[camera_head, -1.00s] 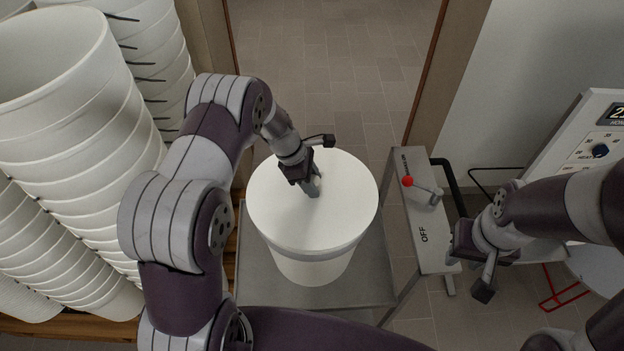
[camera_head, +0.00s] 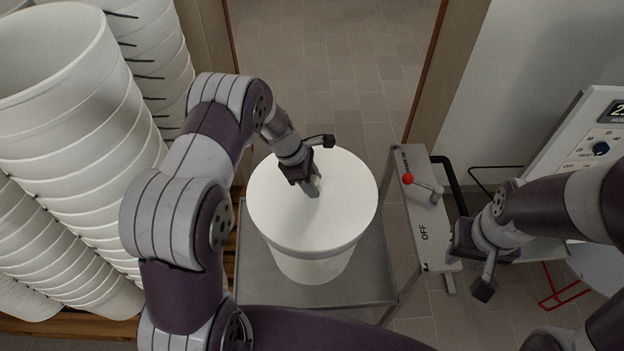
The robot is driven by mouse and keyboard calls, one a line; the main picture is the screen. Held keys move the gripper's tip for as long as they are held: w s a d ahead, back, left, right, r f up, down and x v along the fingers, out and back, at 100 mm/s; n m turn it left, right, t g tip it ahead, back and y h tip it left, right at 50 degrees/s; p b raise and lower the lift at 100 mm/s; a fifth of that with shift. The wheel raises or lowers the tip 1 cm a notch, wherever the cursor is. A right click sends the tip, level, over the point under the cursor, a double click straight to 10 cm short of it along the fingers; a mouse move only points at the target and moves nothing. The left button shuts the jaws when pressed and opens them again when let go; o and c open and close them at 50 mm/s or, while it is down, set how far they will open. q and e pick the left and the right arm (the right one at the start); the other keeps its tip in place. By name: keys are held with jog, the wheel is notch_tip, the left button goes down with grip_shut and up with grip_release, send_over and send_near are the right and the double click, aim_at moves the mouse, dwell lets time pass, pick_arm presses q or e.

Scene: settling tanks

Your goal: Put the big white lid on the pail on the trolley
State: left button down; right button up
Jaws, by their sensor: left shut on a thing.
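The big white lid (camera_head: 340,205) lies level over the mouth of the white pail (camera_head: 310,265), covering it. From this angle I cannot tell whether the lid is fully seated all round. The pail stands upright on the grey trolley (camera_head: 365,285). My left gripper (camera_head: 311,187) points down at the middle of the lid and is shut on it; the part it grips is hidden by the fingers. My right gripper (camera_head: 485,275) hangs at the right, clear of the pail and trolley; its fingers do not show clearly enough to judge their opening.
Tall stacks of white pails (camera_head: 65,130) stand on a wooden pallet (camera_head: 70,325) at the left. A panel marked OFF with a red-knobbed lever (camera_head: 408,180) is right of the trolley. A control box (camera_head: 590,150) stands far right. Tiled floor (camera_head: 330,70) is clear beyond.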

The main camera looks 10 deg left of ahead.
pick_arm(q)
grip_release()
dwell(0.4)
notch_tip(320, 180, up, 7)
jog(key=p, duration=0.6)
dwell(0.6)
